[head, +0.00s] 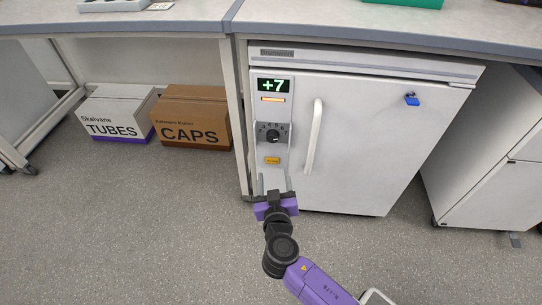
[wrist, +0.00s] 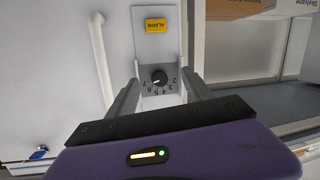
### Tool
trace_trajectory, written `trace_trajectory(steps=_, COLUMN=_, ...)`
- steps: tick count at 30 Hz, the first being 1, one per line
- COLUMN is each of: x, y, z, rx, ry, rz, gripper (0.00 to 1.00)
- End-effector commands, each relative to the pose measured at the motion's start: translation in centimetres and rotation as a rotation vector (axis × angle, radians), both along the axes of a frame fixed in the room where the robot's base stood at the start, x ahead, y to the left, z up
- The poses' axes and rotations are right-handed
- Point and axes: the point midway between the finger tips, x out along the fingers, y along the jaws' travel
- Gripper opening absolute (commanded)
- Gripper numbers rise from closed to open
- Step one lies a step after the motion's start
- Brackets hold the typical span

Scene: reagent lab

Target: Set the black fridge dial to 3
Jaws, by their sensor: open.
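The black fridge dial (head: 272,135) sits on a grey plate on the left side of the white fridge front, below a green "+7" display (head: 273,86). In the wrist view the dial (wrist: 159,77) appears upside down, with a ring of numbers beside it. A small light mark shows on the knob, but I cannot tell which number it points to. My gripper (head: 273,182) is open and empty, below the dial in the head view. In the wrist view its fingers (wrist: 162,84) are spread on either side of the dial plate; no contact with the knob shows.
A yellow alarm button (head: 272,160) lies just below the dial. A white vertical door handle (head: 314,137) stands out to its right. TUBES (head: 115,115) and CAPS (head: 191,117) boxes stand at left. The floor in front is clear.

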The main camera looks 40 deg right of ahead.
Motion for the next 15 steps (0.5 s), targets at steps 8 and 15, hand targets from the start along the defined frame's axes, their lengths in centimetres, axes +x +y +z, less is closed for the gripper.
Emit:
trace_trajectory(steps=8, x=4.7, y=-2.5, z=2.0, rx=-0.064, ry=-0.180, rz=-0.157, gripper=0.59)
trace_trajectory(steps=15, x=6.1, y=-4.3, z=2.6, rx=-0.071, ry=-0.200, rz=-0.177, gripper=0.59)
